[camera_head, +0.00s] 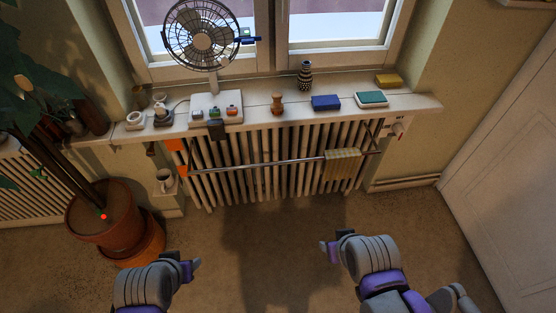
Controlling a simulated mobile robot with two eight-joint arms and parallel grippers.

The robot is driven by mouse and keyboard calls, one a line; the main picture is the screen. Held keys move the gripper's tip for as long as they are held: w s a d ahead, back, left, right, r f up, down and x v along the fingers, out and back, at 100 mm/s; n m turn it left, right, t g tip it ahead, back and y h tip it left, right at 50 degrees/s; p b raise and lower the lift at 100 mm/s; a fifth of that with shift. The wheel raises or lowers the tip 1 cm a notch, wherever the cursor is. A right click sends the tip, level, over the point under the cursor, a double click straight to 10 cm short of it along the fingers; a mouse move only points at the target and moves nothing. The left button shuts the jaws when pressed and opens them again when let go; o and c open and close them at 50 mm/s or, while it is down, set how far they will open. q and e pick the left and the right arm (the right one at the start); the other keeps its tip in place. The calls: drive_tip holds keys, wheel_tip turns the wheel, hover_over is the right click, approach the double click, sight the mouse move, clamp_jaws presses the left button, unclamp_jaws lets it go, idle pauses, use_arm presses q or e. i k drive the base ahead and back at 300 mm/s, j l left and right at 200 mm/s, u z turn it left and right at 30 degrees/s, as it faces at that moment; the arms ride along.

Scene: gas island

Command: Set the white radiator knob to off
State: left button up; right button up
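The white radiator knob (398,128) is at the right end of the radiator (240,165), just below the windowsill. It is small in the picture, and I cannot read its setting. My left gripper (192,269) is low over the floor, to the right of the plant pot. My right gripper (329,250) is low over the floor, below and to the left of the knob. Both are well apart from the radiator and the knob. Nothing shows in either gripper, but their finger gaps cannot be made out.
A metal rail (260,164) with a yellow cloth (342,164) runs before the radiator. The windowsill (350,89) holds a fan (202,36), a vase (305,76) and blue (326,102) and teal (371,98) items. A plant pot (108,222) stands left; a white door (510,150) is right. The middle floor is clear.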

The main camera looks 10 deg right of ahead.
sight(398, 130)
drive_tip(key=z, duration=1.4)
